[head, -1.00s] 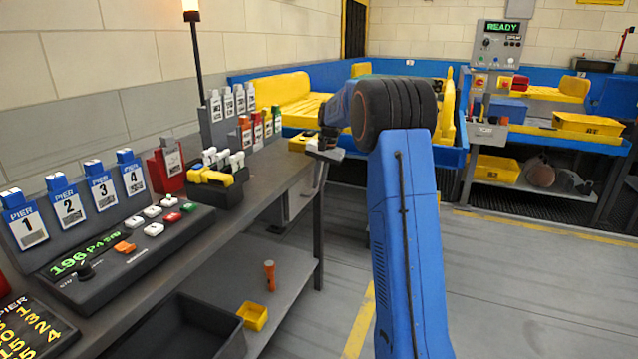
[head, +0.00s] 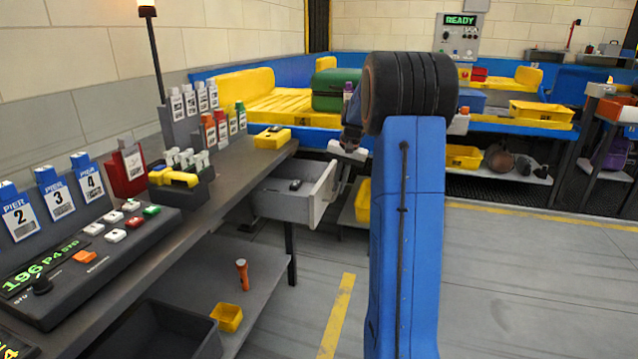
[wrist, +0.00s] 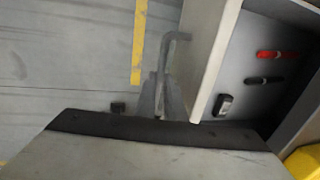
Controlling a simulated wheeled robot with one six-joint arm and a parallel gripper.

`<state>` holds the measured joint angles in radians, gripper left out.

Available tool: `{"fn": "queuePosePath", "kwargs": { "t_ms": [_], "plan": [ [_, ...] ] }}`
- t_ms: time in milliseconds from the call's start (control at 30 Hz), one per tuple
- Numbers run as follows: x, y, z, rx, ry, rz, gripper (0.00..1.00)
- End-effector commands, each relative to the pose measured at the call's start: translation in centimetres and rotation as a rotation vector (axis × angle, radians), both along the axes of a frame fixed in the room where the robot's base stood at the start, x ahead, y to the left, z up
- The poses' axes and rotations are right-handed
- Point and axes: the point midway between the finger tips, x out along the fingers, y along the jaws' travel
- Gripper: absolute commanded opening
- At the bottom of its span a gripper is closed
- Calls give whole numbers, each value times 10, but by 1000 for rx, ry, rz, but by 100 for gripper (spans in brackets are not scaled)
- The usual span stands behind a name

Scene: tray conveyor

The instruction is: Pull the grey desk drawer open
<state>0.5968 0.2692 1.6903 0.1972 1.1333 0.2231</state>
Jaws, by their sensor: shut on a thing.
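The grey desk drawer (head: 282,205) stands pulled out from under the desk's far end, its inside showing from above. A small dark object lies in it. In the wrist view the drawer's pale front panel (wrist: 213,65) runs down the middle, with a bar handle (wrist: 176,38) on its outer side. My gripper (wrist: 165,98) is at the handle and shut on it; the fingertips are partly hidden by the wrist housing. In the head view my gripper (head: 345,152) is small and partly hidden behind my arm, next to the drawer front.
In the drawer lie a red marker (wrist: 277,54), a black marker (wrist: 264,80) and a dark device (wrist: 222,104). A yellow stapler-like item (head: 272,138) sits on the desk above. A yellow bin (head: 363,200) stands behind the drawer. Open floor lies to the right.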

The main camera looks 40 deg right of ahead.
Motion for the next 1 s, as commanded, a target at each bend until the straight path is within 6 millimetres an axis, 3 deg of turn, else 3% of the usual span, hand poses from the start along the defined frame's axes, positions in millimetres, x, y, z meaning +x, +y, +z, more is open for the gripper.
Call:
{"fn": "queuePosePath", "kwargs": {
  "t_ms": [100, 333, 900, 933, 1000],
  "plan": [
    [-20, -16, 1, 0, 0, -4, 0],
    [-43, -34, 0, 0, 0, -1, 0],
    [-51, -40, 1, -1, -1, 0, 0],
    [-51, -40, 1, -1, -1, 0, 14],
    [-51, -40, 1, -1, -1, 0, 28]
  ]
}}
